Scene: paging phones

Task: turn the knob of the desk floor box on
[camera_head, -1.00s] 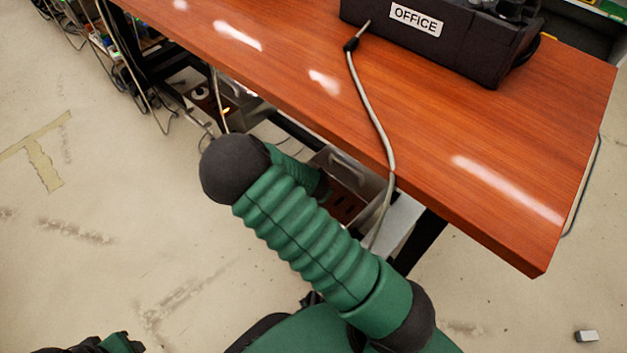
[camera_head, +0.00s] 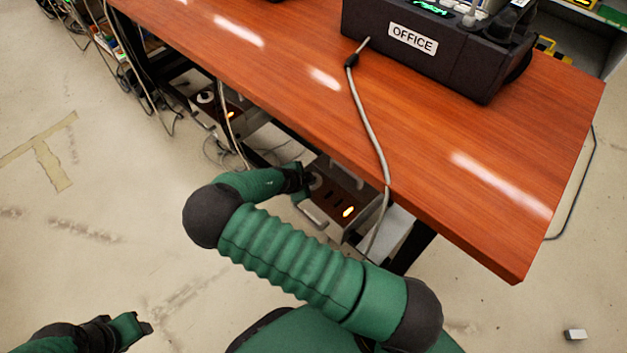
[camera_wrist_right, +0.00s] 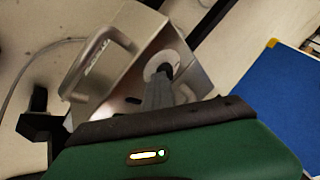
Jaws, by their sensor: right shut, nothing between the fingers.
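The desk floor box (camera_head: 352,186), a metal box with a dark top, handles and a lit orange lamp (camera_head: 348,212), sits under the desk's near edge. Its pale round knob (camera_head: 315,181) is partly covered by my right gripper (camera_head: 302,184), whose arm bends in under the desk. In the right wrist view, the box (camera_wrist_right: 118,85) and its knob (camera_wrist_right: 163,68) show. A grey finger-like part of my right gripper (camera_wrist_right: 160,92) is in front of the knob; contact cannot be told. The right gripper is shut and holds nothing. My left gripper (camera_head: 138,327) is low at the left, away from the box.
A similar box with a white disc (camera_head: 206,97) and an orange light stands farther left under the desk (camera_head: 480,150). A grey cable (camera_head: 370,125) hangs over the desk edge near the box. A black OFFICE organiser (camera_head: 420,45) stands on top.

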